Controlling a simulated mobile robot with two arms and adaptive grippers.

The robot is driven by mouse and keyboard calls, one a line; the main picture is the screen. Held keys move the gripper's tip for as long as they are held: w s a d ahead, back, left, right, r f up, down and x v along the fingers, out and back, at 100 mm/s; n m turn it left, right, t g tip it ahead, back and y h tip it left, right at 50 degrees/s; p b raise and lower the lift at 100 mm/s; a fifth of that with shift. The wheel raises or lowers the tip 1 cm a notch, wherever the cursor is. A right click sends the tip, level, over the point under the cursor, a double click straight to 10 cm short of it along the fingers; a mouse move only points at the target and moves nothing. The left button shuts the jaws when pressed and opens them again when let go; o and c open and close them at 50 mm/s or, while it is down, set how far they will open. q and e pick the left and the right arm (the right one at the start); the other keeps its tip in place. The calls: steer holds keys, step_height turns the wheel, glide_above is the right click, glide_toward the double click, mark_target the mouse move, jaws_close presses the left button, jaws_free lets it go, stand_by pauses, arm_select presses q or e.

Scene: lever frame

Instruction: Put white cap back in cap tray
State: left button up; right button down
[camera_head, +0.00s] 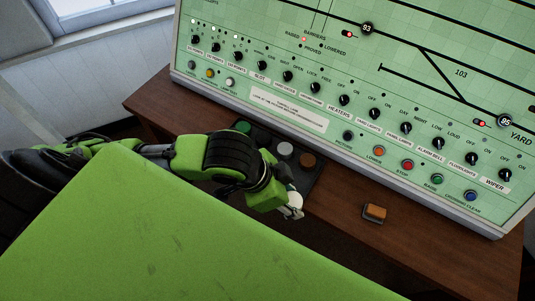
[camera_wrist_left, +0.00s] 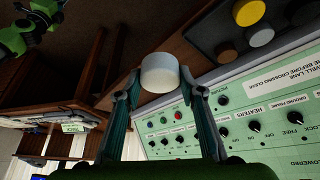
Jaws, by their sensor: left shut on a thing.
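My left gripper (camera_head: 294,208) is over the wooden desk, at the near edge of the dark cap tray. In the left wrist view its fingers (camera_wrist_left: 160,88) are shut on the white cap (camera_wrist_left: 160,72), a short white cylinder held between the tips. The cap tray (camera_wrist_left: 288,18) also shows in the head view (camera_head: 265,136), partly hidden behind my left arm. In the wrist view it holds a brown cap (camera_wrist_left: 227,50), a yellow cap (camera_wrist_left: 260,37) and a pale grey cap (camera_wrist_left: 247,10). In the head view a green cap (camera_head: 243,128) also shows. The held cap appears clear of the tray.
A green control panel (camera_head: 330,95) with knobs and lit buttons stands behind the tray. A small orange-topped box (camera_head: 375,212) sits on the desk (camera_head: 340,200) to the right. The desk between tray and box is clear.

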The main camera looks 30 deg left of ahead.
arm_select(q)
steer(key=s+a, duration=0.1)
steer(key=a, duration=0.2)
steer(key=p, duration=0.2)
glide_above(299, 183)
steer(key=s+a, duration=0.1)
steer(key=s, duration=0.1)
steer(key=shift+g, duration=0.3)
step_height(299, 183, down, 10)
steer(key=shift+w+r, duration=0.1)
steer(key=shift+w, duration=0.05)
steer(key=shift+w+f, duration=0.3)
steer(key=shift+f, duration=0.15)
step_height(299, 183, down, 3)
steer(key=shift+w+r+p, duration=0.1)
steer(key=shift+w+p, duration=0.05)
steer(key=shift+p, duration=0.45)
steer(key=shift+f, duration=0.25)
steer(key=o, duration=0.9)
steer(key=shift+f, duration=0.1)
steer(key=shift+o, duration=0.2)
